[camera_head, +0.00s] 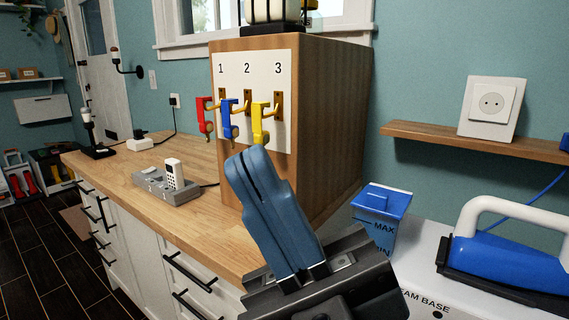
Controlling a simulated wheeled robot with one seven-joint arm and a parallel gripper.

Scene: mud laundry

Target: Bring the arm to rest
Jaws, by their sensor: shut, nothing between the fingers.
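My gripper (248,162) reaches up from the bottom middle, in front of the wooden counter and the wooden cabinet. Its two blue fingers lie together, with only a thin dark seam between them, and hold nothing. The fingertips show just below the yellow key-like piece (262,122) on the cabinet's numbered front; I cannot tell the depth between them. A red piece (205,116) and a blue piece (231,116) hang on hooks beside it, under the numbers 1 and 2. The yellow one hangs under 3.
The wooden cabinet (335,125) stands on the counter (190,215). A grey dock with a white handset (174,172) lies left. On the right are a blue tank (378,222), an iron (500,250) on its steam base and a shelf (460,140) with a socket. Floor at left is open.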

